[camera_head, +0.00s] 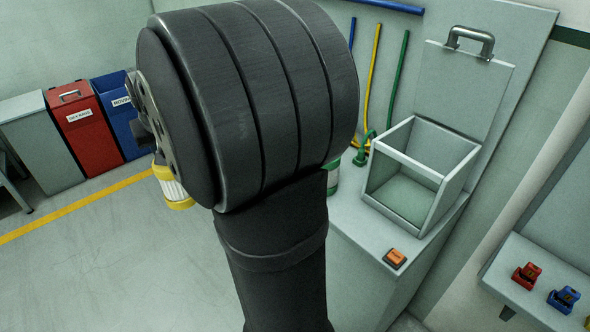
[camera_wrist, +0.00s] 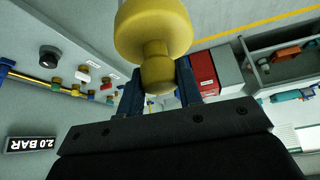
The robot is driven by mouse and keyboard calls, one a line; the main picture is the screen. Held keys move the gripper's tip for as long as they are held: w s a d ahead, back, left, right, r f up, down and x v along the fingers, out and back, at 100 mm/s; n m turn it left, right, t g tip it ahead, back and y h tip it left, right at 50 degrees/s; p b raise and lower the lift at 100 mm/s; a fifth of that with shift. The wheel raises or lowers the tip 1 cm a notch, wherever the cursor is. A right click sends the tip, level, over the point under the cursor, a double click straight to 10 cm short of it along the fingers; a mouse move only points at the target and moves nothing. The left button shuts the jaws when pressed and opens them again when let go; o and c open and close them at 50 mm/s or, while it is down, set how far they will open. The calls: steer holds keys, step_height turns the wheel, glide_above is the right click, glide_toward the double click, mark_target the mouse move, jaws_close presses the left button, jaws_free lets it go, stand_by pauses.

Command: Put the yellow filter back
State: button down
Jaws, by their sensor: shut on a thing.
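The yellow filter (camera_head: 173,187) shows as a pale ribbed body with yellow at its end, left of my arm in the head view. In the wrist view its yellow knob and disc (camera_wrist: 153,28) fill the top centre. My gripper (camera_wrist: 158,76) is shut on the knob, one finger on each side. In the head view my arm's thick dark joint covers most of the gripper. An open grey box (camera_head: 447,193) with its handled lid (camera_head: 462,85) raised stands on a cabinet to the right. It looks empty, and the filter is well away from it.
A green-and-white item (camera_head: 333,180) is partly hidden behind my arm on the cabinet (camera_head: 345,235). An orange button (camera_head: 395,259) sits at the cabinet's front. Coloured pipes (camera_head: 372,80) run up the wall. Red (camera_head: 82,125) and blue bins (camera_head: 118,110) stand at left. Open floor lies between.

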steer(key=shift+w+d+r+m, duration=0.15)
steer(key=shift+w+d, duration=0.2)
steer(key=shift+w, duration=0.25)
steer(key=shift+w+d+m, duration=0.15)
steer(key=shift+w+d, duration=0.2)
steer(key=shift+w, duration=0.2)
steer(key=w+d+r+m+h, duration=0.1)
steer(key=w+d+m, duration=0.1)
steer(key=w+d, duration=0.6)
steer(key=w+d+r+m+t+h, duration=0.1)
steer(key=w+d+m, duration=0.3)
steer(key=d, duration=0.7)
steer(key=w+d+r+m+h, duration=0.1)
steer(key=w+d+h, duration=0.1)
steer(key=w+d, duration=0.65)
step_height(320, 180, down, 10)
steer(key=shift+s+r, duration=0.25)
steer(key=shift+d, duration=0.1)
steer(key=c, duration=1)
jaws_free()
steer(key=shift+f, duration=0.15)
steer(key=v, duration=1.2)
steer(key=shift+s+d, duration=0.1)
steer(key=shift+d, duration=0.15)
